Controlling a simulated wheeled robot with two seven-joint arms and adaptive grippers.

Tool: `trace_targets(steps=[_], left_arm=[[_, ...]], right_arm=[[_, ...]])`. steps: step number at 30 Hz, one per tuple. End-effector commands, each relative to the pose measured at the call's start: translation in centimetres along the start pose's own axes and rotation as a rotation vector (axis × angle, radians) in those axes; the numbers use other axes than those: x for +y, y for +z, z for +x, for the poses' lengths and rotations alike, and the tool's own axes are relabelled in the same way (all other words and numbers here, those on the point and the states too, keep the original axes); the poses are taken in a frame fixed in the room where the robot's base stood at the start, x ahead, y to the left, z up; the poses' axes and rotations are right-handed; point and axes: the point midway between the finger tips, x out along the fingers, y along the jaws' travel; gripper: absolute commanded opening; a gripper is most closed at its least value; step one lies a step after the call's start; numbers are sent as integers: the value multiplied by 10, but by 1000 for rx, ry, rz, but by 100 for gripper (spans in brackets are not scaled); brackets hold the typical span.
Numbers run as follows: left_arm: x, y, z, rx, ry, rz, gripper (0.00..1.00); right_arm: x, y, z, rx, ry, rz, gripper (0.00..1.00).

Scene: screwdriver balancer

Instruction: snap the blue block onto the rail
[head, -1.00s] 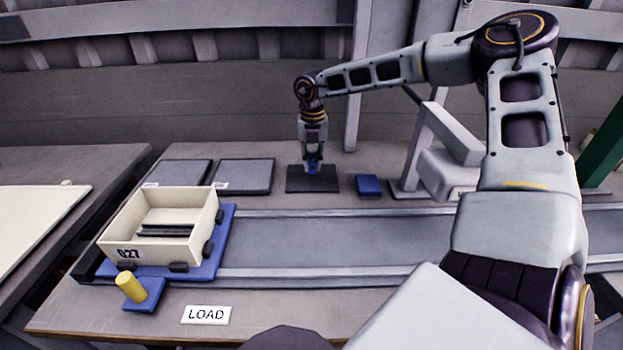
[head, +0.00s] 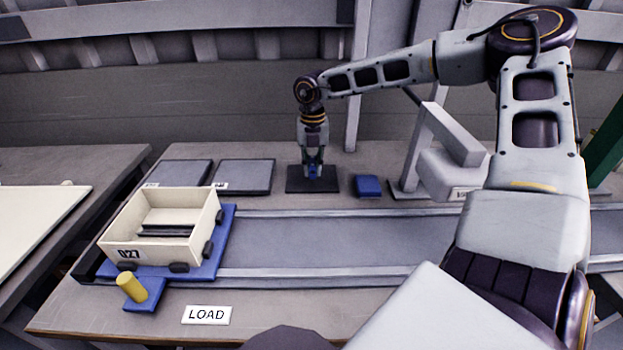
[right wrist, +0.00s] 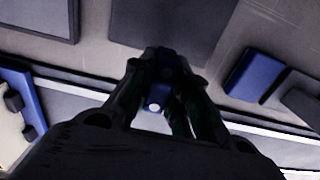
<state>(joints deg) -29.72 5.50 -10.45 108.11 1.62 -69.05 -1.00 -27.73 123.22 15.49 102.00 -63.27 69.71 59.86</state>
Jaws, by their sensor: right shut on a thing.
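My right gripper (head: 313,170) points down over a dark square pad (head: 297,186) at the back middle of the bench. It is shut on a small blue block (head: 313,174), low at the pad; I cannot tell whether the block touches the pad. In the right wrist view the blue block (right wrist: 155,88) shows between the dark fingers, partly hidden by them. A dark rail (head: 165,230) runs across the inside of a cream box (head: 127,241) marked 027, at the left of the bench. My left gripper is not in view.
A second blue block (head: 368,186) lies right of the pad. Two grey plates (head: 244,177) lie to the left. The box stands on a blue carrier (head: 222,240) on a long track (head: 330,240).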

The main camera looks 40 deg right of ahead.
Motion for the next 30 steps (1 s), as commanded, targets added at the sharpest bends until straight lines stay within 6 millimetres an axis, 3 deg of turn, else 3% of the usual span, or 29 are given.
trace_targets(steps=[30], left_arm=[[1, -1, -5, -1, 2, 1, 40]], right_arm=[[0, -90, -20, 0, 0, -2, 0]])
